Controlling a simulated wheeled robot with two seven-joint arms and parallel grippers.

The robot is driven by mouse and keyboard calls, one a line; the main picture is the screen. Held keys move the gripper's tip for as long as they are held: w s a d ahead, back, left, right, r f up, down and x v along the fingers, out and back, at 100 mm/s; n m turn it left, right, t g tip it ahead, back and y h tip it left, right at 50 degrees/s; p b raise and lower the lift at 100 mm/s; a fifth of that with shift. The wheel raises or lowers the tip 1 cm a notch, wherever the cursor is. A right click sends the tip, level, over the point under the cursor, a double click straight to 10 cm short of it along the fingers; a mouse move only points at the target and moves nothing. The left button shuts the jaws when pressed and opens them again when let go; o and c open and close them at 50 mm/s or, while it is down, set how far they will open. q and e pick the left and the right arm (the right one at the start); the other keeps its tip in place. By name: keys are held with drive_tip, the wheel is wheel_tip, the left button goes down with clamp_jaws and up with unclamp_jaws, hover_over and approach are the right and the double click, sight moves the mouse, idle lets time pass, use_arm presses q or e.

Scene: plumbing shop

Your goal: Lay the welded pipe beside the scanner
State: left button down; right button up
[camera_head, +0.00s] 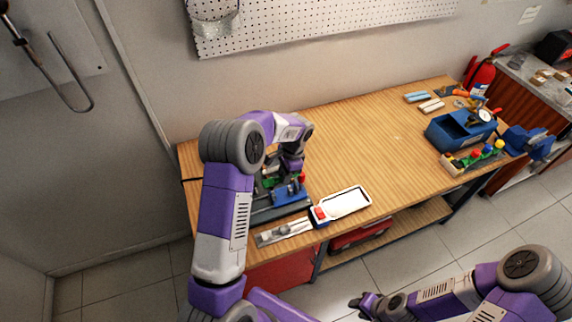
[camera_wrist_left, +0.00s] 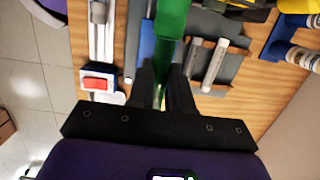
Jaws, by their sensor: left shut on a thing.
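My left gripper (camera_head: 292,172) reaches down over the left part of the workbench. In the left wrist view its fingers (camera_wrist_left: 161,98) are shut on a green piece (camera_wrist_left: 171,18), whose far end runs out of the picture. Pale grey pipe-like pieces (camera_wrist_left: 215,62) lie on a dark grey surface beside it; I cannot tell which piece is the welded pipe.
A light panel with grey parts (camera_head: 284,232) lies at the front left edge. The wooden bench top (camera_head: 370,140) is clear in the middle. A blue toolbox (camera_head: 458,132), a rack with coloured knobs (camera_head: 470,160) and a blue vise (camera_head: 528,143) stand at the right end.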

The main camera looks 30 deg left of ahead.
use_arm(q)
drive_tip(key=s+d+n+h+b, duration=0.1)
drive_tip(key=s+d+n+b, duration=0.3)
drive_tip(key=d+b, duration=0.7)
drive_tip(key=shift+d+n+g+b, duration=0.15)
drive_tip(key=shift+n+g+b, duration=0.15)
drive_tip(key=shift+b, duration=0.85)
drive_tip(key=shift+d, duration=0.15)
